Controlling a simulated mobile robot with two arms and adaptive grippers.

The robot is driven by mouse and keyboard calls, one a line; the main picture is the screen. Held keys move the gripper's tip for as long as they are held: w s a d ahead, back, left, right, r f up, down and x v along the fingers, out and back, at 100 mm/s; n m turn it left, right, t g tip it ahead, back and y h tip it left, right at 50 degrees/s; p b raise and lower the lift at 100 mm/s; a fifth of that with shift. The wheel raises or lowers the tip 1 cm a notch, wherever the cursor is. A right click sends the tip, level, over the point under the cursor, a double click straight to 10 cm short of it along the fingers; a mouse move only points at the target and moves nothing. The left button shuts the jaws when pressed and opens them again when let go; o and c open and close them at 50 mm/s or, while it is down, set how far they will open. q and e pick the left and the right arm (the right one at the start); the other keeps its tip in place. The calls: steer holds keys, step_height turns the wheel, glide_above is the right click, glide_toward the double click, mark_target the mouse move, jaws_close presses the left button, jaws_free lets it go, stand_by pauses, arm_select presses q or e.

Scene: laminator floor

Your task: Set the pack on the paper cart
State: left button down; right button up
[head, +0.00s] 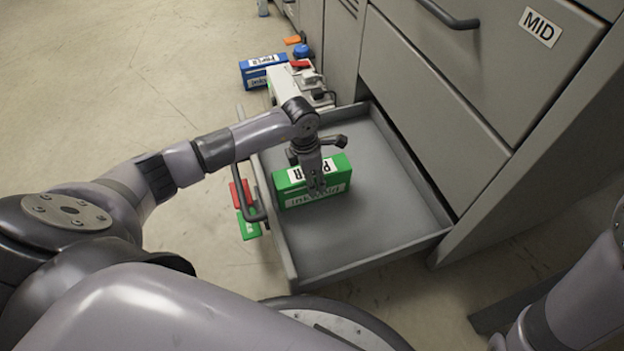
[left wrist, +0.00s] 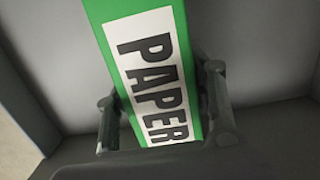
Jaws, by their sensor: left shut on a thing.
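A green pack (head: 298,190) with white labels is in the open bottom drawer (head: 372,233), near the drawer's front. My left gripper (head: 318,187) reaches down over the pack and is shut on it. In the left wrist view the pack (left wrist: 135,75) reads "PAPER" on its top, with a fingertip on each side of it. I cannot tell whether the pack touches the drawer floor. The paper cart cannot be made out for certain. My right gripper is out of view; only part of my right arm shows at the right edge.
A blue pack (head: 262,72) and a white machine (head: 295,84) stand beyond the drawer. A red block (head: 241,193) and a green block (head: 247,226) are at the drawer's front, by its handle (head: 247,196). The grey cabinet (head: 450,85) rises behind the drawer. Open floor (head: 110,90) lies to the left.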

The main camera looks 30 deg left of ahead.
arm_select(q)
steer(key=shift+w, duration=0.1)
steer(key=c, duration=1.2)
jaws_free()
steer(key=shift+f, duration=0.15)
steer(key=o, duration=0.5)
